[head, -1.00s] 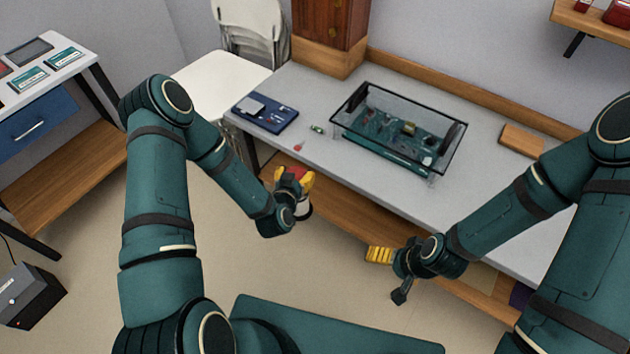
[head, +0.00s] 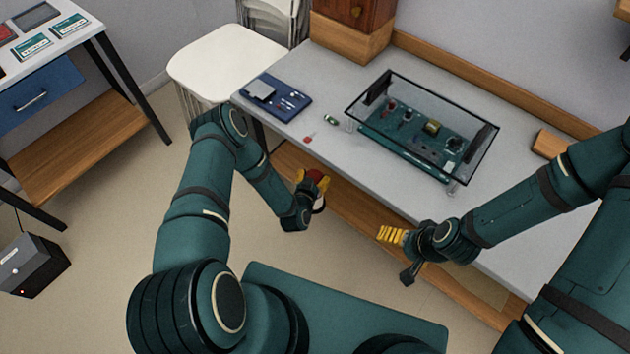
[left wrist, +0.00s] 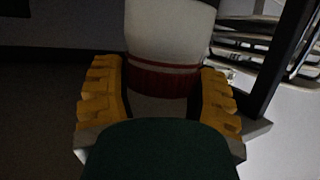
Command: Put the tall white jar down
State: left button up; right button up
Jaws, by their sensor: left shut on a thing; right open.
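The tall white jar (left wrist: 168,35) with red at one end fills the upper middle of the left wrist view. My left gripper (left wrist: 155,100) has its yellow fingers on both sides of the jar and is shut on it. In the head view the left gripper (head: 313,182) is at the bench's front side, with the jar's red end (head: 316,175) between its fingers and a little white (head: 320,205) showing below. Most of the jar is hidden there by the gripper. My right gripper (head: 392,236) is open and empty before the bench's front edge.
The grey bench (head: 350,150) carries a glass case (head: 425,125), a blue board (head: 272,97) and small parts. A lower wooden shelf (head: 355,208) runs beneath. A white chair (head: 222,72) stands behind its left end. A side table with a blue drawer (head: 35,95) stands left.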

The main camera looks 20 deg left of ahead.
pick_arm(q)
jog(key=r+b+x, duration=0.2)
jog(key=b+x, duration=0.2)
jog(key=x, duration=1.1)
jog(key=shift+w, duration=0.55)
jog(key=o, duration=1.3)
jog(key=shift+s+f, duration=0.1)
jog(key=shift+f, duration=0.1)
jog(key=p+v, duration=0.3)
jog(key=v, duration=0.9)
